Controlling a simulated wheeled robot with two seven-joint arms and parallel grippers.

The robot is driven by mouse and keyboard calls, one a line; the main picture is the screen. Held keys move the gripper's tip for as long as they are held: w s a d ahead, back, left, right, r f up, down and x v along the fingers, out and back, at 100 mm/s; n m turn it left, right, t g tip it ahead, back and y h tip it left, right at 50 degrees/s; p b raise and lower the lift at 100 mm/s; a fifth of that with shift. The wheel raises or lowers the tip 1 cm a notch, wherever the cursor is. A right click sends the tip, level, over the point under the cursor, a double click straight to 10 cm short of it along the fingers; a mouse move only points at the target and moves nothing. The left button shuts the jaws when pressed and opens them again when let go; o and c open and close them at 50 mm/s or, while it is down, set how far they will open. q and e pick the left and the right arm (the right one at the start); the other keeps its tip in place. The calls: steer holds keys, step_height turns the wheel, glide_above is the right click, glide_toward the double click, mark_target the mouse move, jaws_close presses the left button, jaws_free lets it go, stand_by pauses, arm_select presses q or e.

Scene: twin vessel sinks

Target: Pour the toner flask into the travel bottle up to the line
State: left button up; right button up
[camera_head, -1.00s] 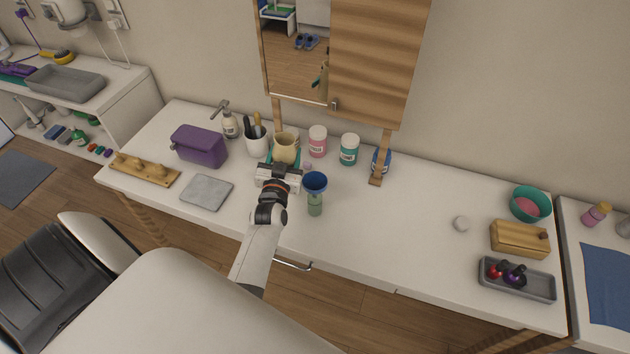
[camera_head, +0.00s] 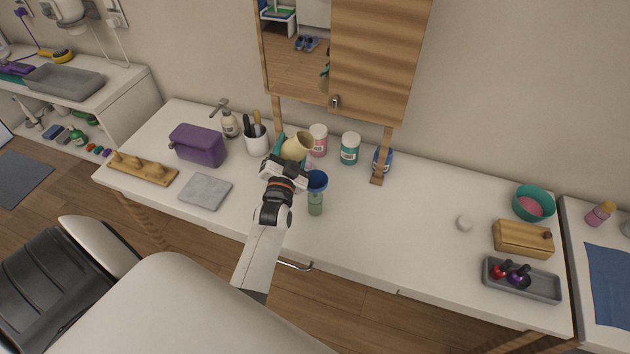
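My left gripper (camera_head: 293,156) is shut on a beige flask (camera_head: 296,146), which I take to be the toner flask. The flask is held above the counter and tilted, its mouth to the upper right. The travel bottle (camera_head: 316,208), small and greenish, stands upright on the counter to the right of my gripper. A blue funnel (camera_head: 317,180) sits in its top. The flask is up and left of the funnel; no stream shows between them. The line and the level in the bottle are too small to make out. My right gripper is not in view.
Behind stand a cup of brushes (camera_head: 257,140), a pink-labelled jar (camera_head: 318,140), a teal jar (camera_head: 349,149) and a blue bottle (camera_head: 382,160) by a cabinet post. A purple box (camera_head: 198,145) stands left. A white cap (camera_head: 464,223) lies right; the counter between is clear.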

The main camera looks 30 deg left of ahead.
arm_select(q)
steer(key=shift+f+m+b, duration=0.15)
steer(key=shift+m+b, duration=0.15)
steer(key=shift+m, duration=0.2)
steer(key=shift+w, duration=0.15)
steer(key=shift+m, duration=0.3)
steer(key=shift+h, duration=0.3)
steer(key=shift+m, duration=0.3)
steer(key=shift+t+b, duration=0.3)
steer(key=shift+a, duration=0.1)
steer(key=shift+m+b, duration=0.3)
steer(key=shift+m, duration=0.3)
